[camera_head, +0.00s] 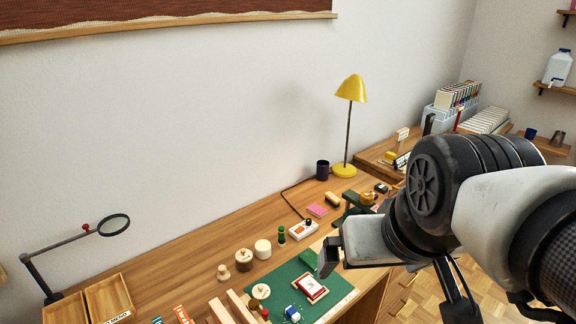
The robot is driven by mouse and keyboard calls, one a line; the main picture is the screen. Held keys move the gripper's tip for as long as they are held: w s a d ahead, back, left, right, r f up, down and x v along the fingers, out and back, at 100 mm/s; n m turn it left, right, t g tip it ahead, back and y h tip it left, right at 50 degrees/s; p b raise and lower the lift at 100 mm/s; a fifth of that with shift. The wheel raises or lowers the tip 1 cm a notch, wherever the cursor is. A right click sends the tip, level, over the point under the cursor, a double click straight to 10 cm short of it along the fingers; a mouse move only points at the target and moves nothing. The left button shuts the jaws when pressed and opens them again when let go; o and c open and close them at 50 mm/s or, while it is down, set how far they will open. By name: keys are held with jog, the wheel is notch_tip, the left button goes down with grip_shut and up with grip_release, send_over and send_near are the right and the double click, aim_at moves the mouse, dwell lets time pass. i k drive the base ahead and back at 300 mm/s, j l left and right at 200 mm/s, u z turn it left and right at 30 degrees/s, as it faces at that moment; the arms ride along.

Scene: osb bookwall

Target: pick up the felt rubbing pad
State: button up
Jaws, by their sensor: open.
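I cannot tell for sure which small object is the felt rubbing pad. A cream round piece (263,248) and a round piece with a knob and dark band (244,257) stand on the wooden desk, left of my gripper. A dark-topped block (332,199) lies farther back, near the lamp. A small green block (308,259) lies at the green mat's back edge, just left of my gripper. My gripper (329,256) is open above the desk by the mat's right side, seen from the side. The arm hides part of the desk to the right.
The green cutting mat (341,290) carries a red-framed card (311,287) and small items. A yellow lamp (350,90) and dark cup (322,170) stand at the back. A magnifier arm (70,238) and wooden tray (67,309) are at left. Bare desk lies along the wall.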

aim_at(223, 275)
jog(key=l+u, duration=0.1)
jog(key=j+u, duration=0.2)
jog(key=u, duration=0.5)
jog(key=k+j, duration=0.2)
jog(key=k+z, duration=0.05)
